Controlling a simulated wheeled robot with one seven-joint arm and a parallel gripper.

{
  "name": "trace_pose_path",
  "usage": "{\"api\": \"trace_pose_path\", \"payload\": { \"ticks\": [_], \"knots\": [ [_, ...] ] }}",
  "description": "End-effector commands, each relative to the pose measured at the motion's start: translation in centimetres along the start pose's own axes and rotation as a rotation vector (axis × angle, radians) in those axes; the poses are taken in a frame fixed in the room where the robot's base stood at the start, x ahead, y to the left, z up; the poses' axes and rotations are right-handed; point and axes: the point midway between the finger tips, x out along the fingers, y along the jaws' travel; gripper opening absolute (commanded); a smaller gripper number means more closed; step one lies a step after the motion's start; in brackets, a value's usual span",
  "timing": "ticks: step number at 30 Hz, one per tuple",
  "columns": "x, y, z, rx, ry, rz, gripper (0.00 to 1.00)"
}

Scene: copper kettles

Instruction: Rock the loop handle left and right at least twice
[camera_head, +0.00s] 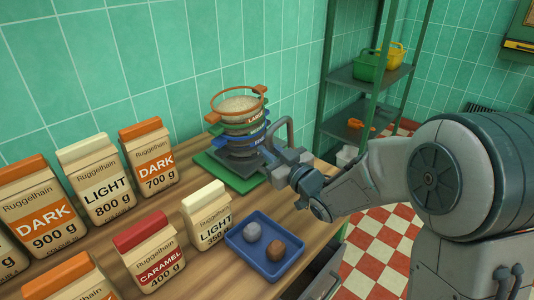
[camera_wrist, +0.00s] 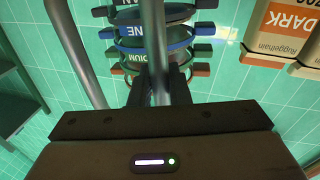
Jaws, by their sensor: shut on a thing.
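A stack of ring-shaped sieves (camera_head: 240,122) in orange, green and blue stands on a dark base on a green mat (camera_head: 208,160). A grey loop handle (camera_head: 290,128) rises at the stack's right side. My gripper (camera_head: 272,150) reaches it from the right. In the wrist view the handle's grey bar (camera_wrist: 153,45) runs between the two dark fingers of my gripper (camera_wrist: 158,88), which are shut on it. The loop's other bar (camera_wrist: 75,50) passes left of the fingers. The sieves show upside down behind (camera_wrist: 160,38). The handle's lower end is hidden by my gripper.
Several paper bags (camera_head: 95,180) stand on the wooden counter to the left. A blue tray (camera_head: 240,246) holding a grey lump and a brown lump lies in front of my gripper. A green shelf rack (camera_head: 365,78) with buckets stands behind at right.

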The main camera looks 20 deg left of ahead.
Motion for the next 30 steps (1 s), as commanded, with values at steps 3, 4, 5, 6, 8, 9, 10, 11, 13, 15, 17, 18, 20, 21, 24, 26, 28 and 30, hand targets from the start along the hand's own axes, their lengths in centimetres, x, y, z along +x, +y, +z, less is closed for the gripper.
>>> {"api": "trace_pose_path", "payload": {
  "ticks": [3,4,5,6,8,9,10,11,13,15,17,18,20,21,24,26,28,30],
  "knots": [
    [0.0,0.0,0.0,0.0,-0.001,0.001,0.19],
    [0.0,0.0,0.0,0.0,-0.001,0.001,0.27],
    [0.0,0.0,0.0,0.0,-0.001,0.001,0.35],
    [0.0,0.0,0.0,0.0,-0.001,0.001,0.35],
    [0.0,0.0,0.0,0.0,-0.001,0.0,0.35],
    [0.1,-0.1,0.0,0.0,-0.001,-0.001,0.35],
    [0.1,-0.1,0.0,0.0,0.0,-0.001,0.35],
    [0.1,-0.1,0.0,0.0,0.0,-0.001,0.35],
    [0.0,-0.1,0.0,0.0,0.0,-0.002,0.35],
    [-0.2,-0.1,0.0,0.0,-0.001,-0.002,0.35],
    [-0.7,-0.1,0.0,-0.001,-0.001,-0.001,0.35],
    [-1.2,-0.1,-0.1,-0.001,-0.001,0.0,0.35],
    [-2.1,0.0,-0.1,0.0,0.0,0.001,0.35],
    [-2.9,0.0,0.0,0.0,-0.001,0.001,0.35],
    [-5.3,0.0,0.0,0.0,-0.001,0.003,0.35],
    [-6.8,0.0,0.0,0.0,-0.001,0.002,0.35],
    [-8.4,0.0,0.0,0.0,-0.002,0.002,0.35],
    [-9.9,0.0,0.0,-0.001,-0.001,0.003,0.35]
  ]
}}
